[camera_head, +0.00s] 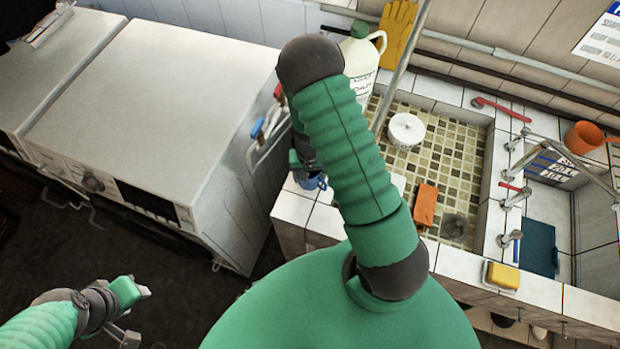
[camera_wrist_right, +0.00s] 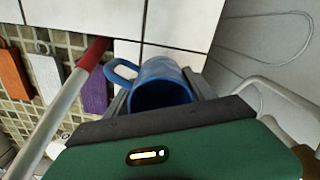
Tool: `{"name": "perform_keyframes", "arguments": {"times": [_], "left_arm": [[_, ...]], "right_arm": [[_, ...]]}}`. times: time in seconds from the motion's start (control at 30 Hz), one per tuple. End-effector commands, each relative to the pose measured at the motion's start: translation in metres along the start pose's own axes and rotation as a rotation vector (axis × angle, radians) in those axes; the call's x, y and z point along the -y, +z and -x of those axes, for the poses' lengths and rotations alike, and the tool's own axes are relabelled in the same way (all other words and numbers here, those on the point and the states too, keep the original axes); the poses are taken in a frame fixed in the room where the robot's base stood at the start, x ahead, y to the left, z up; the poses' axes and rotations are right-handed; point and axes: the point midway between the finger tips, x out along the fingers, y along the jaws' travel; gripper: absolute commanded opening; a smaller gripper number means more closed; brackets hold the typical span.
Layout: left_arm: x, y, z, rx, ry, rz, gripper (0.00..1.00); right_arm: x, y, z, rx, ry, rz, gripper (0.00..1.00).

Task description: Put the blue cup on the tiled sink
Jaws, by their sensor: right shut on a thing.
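The blue cup (camera_wrist_right: 160,92) is between the fingers of my right gripper (camera_wrist_right: 162,98), which is shut on it. Its mouth faces the wrist camera and its handle points left. In the head view, a bit of the cup (camera_head: 315,183) shows below my right gripper (camera_head: 308,168), mostly hidden by my arm, at the near left corner of the tiled sink (camera_head: 325,220). White tiles (camera_wrist_right: 180,22) lie behind the cup; I cannot tell whether it touches them.
A white jug (camera_head: 360,62) and yellow gloves (camera_head: 398,30) stand at the back. The basin holds a white round item (camera_head: 406,130) and an orange block (camera_head: 426,205). A yellow sponge (camera_head: 503,276) lies on the front edge. A grey machine (camera_head: 150,110) stands left. A pole crosses near my right arm.

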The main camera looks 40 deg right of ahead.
Motion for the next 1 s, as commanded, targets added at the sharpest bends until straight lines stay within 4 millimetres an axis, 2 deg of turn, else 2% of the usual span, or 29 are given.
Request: {"name": "perform_keyframes", "arguments": {"times": [0.03, 0.13, 0.47, 0.5, 0.6, 0.63, 0.87, 1.0], "left_arm": [[0.000, -0.001, 0.005, 0.000, 0.000, 0.000, 0.36], [0.000, -0.002, 0.008, 0.000, 0.000, 0.000, 0.36], [0.000, -0.001, 0.004, 0.000, 0.000, 0.000, 0.36], [0.000, -0.001, 0.006, 0.000, 0.000, 0.000, 0.36], [0.000, -0.001, 0.006, 0.000, 0.000, 0.000, 0.36], [0.000, -0.001, 0.006, 0.000, 0.000, 0.000, 0.36], [0.000, -0.002, 0.006, 0.000, 0.000, 0.000, 0.36], [0.000, -0.002, 0.006, 0.000, 0.000, 0.000, 0.36]], "right_arm": [[-0.003, 0.005, -0.011, 0.012, 0.004, -0.006, 0.22], [-0.003, 0.004, -0.026, 0.010, 0.002, -0.005, 0.22], [-0.003, 0.004, -0.034, 0.006, 0.001, -0.004, 0.22], [-0.003, 0.004, -0.033, 0.006, 0.001, -0.004, 0.68], [-0.003, 0.004, -0.033, 0.007, 0.001, -0.003, 0.81], [-0.003, 0.004, -0.033, 0.007, 0.001, -0.003, 0.85], [-0.003, 0.004, -0.033, 0.007, 0.001, -0.003, 0.85], [-0.002, 0.003, -0.026, 0.004, 0.001, -0.002, 0.85]]}}
